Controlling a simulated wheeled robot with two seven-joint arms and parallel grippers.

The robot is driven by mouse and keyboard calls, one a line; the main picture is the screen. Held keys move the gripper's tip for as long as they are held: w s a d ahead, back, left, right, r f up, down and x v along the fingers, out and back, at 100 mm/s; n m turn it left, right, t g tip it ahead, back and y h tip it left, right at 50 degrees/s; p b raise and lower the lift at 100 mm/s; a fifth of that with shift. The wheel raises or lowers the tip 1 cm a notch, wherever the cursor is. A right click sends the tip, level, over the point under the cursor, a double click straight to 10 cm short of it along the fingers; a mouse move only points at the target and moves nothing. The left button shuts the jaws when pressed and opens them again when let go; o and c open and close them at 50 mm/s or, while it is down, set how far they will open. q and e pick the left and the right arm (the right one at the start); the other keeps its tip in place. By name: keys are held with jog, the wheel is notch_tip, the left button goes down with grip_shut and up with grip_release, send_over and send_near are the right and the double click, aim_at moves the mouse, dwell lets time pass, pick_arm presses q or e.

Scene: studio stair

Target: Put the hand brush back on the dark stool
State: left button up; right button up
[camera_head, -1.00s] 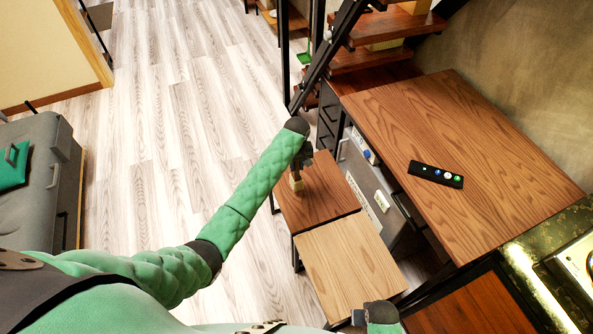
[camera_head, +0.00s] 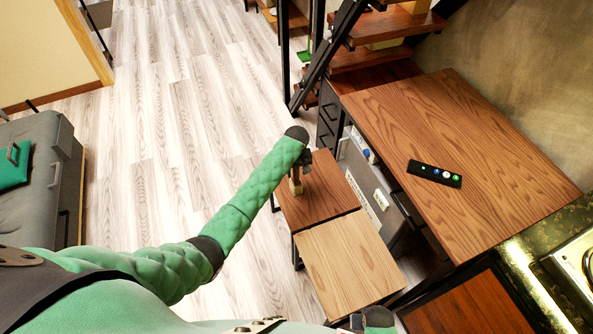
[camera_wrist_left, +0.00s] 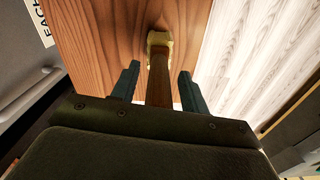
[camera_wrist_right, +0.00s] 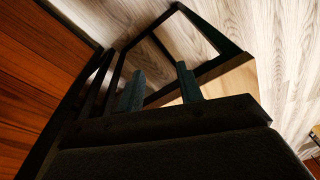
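The hand brush (camera_head: 296,186) has a brown handle and a pale block at its lower end. It stands upright on the dark stool (camera_head: 322,199), near that stool's left edge. My left gripper (camera_head: 304,160) is above the dark stool at the handle. In the left wrist view its two fingers are apart, with the brush handle (camera_wrist_left: 159,85) between them and a gap on both sides. My right gripper (camera_wrist_right: 160,88) is open and empty, beside a black metal frame. In the head view it is mostly cut off at the bottom edge.
A lighter stool (camera_head: 350,262) adjoins the dark one on the near side. A wooden desk (camera_head: 460,120) with a black remote-like strip (camera_head: 434,174) is to the right. A grey cabinet (camera_head: 372,180) stands beside the stools. The floor (camera_head: 150,150) left of them is clear.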

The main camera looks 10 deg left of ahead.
pick_arm(q)
jog(key=shift+r, duration=0.15)
jog(key=shift+r, duration=0.3)
notch_tip(320, 180, up, 11)
jog(key=shift+r+b, duration=0.2)
jog(key=shift+b, duration=0.75)
jog(key=s+d+f+m, duration=0.1)
jog(key=s+f+m, duration=0.1)
jog(key=s+f, duration=0.65)
jog(key=s+f+m, duration=0.1)
jog(key=s+f, duration=0.5)
jog(key=s, duration=0.6)
jog(key=s+f+m, duration=0.2)
jog(key=s, duration=1)
jog(key=s+a+f+m+t, duration=0.1)
jog(key=s+f+m, duration=0.1)
jog(key=s, duration=1)
jog(key=shift+s+a+f+h, duration=0.2)
jog(key=shift+s+a+h, duration=0.1)
jog(key=shift+h, duration=0.1)
pick_arm(e)
notch_tip(320, 180, up, 8)
jog(key=w+a, duration=0.1)
jog(key=shift+w+f, duration=0.25)
jog(key=shift+w, duration=0.15)
